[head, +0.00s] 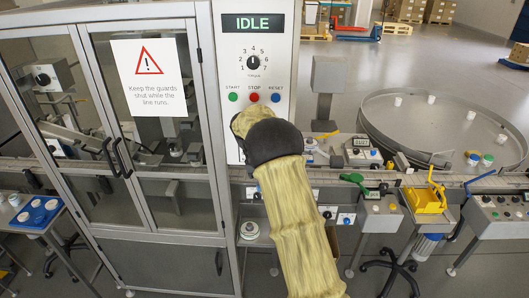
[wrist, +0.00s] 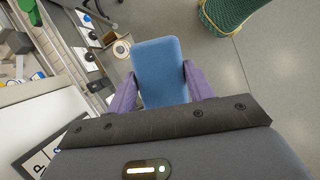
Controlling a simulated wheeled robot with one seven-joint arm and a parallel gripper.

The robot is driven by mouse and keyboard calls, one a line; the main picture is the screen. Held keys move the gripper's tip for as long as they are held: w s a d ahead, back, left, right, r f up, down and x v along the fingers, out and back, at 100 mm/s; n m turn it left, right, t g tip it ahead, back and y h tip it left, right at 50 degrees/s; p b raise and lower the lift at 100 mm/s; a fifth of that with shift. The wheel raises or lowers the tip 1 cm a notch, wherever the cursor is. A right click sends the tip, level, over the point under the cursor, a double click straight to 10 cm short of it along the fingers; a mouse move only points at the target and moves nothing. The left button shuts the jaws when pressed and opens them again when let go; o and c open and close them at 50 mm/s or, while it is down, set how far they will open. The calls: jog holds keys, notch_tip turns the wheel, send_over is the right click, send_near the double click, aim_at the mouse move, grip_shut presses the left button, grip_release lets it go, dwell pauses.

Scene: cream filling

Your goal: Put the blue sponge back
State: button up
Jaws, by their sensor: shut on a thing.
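The blue sponge (wrist: 160,68) shows in the wrist view as a flat light-blue block. My gripper (wrist: 161,88) is shut on it, with one purple finger along each side. The sponge is held up off any surface, with the grey floor and the machine's lower parts behind it. In the head view my yellow-sleeved arm covers the front of the control panel, and the gripper and sponge are hidden.
A guarded machine with glass doors (head: 150,130) stands at the left, beside a control panel reading IDLE (head: 252,22). A conveyor rail and a round turntable (head: 440,97) with small jars lie right. A yellow holder (head: 425,200) and green-handled tool (head: 355,180) sit along the front.

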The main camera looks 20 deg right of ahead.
jog(key=s+f+m+y+b, duration=0.1)
jog(key=s+f+m, duration=0.2)
jog(key=f, duration=0.7)
jog(key=s+d+f+m+g+y+b, duration=0.1)
jog(key=s+f+m, duration=0.3)
jog(key=f, duration=0.5)
jog(key=s+f+m+y+b, duration=0.1)
jog(key=s+f+m+b, duration=0.2)
jog(key=f, duration=0.7)
jog(key=shift+s+d+f+m+g+y, duration=0.4)
jog(key=shift+s+m, duration=0.2)
jog(key=shift+s, duration=0.6)
